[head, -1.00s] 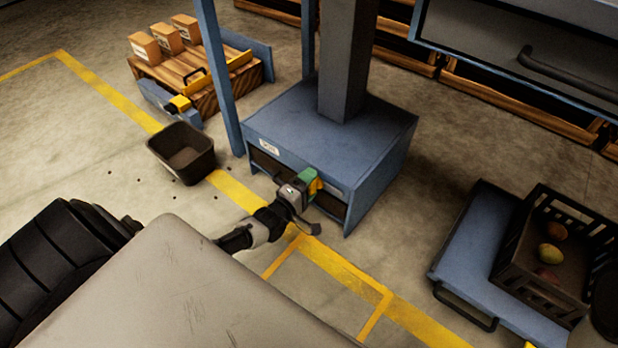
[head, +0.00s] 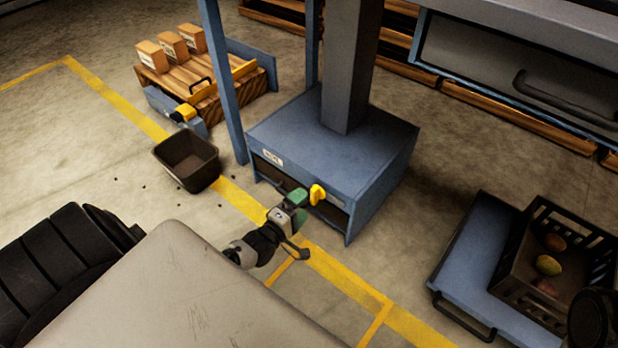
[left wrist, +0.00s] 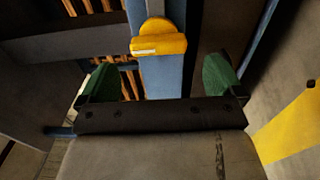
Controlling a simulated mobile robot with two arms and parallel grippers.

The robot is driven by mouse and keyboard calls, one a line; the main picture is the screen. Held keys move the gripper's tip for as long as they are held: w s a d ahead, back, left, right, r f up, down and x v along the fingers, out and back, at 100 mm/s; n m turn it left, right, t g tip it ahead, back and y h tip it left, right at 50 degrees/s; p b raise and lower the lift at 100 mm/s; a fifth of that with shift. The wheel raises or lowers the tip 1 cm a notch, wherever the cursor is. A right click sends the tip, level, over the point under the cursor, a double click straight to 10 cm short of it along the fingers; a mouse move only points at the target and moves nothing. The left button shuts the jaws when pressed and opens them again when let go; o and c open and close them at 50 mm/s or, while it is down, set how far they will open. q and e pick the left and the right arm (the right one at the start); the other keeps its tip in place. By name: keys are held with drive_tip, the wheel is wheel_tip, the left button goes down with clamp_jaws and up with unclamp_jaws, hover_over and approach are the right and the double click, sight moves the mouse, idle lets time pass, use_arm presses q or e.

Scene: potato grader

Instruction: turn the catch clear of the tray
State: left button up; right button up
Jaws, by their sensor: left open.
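The yellow catch (head: 317,194) sits on the front of the blue machine base, at the upper edge of its low opening. In the left wrist view the catch (left wrist: 158,42) lies crosswise on a blue post, ahead of the fingers. The dark tray (head: 268,172) shows only partly inside the opening, left of the catch. My left gripper (head: 296,200), with green fingertips, is open and empty, just short of the catch and apart from it. In the left wrist view my left gripper (left wrist: 161,78) has its fingers spread either side of the catch's line.
A dark bin (head: 187,158) stands on the floor to the left. A wooden pallet (head: 232,102) with several boxes is behind it. At the right, a black crate (head: 510,268) holding produce stands on a blue platform (head: 470,255).

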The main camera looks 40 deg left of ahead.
use_arm(q)
drive_tip(key=s, duration=0.2)
drive_tip(key=s+p, duration=0.1)
drive_tip(key=s, duration=0.2)
drive_tip(key=shift+s+a, duration=0.2)
drive_tip(key=shift+s, duration=0.1)
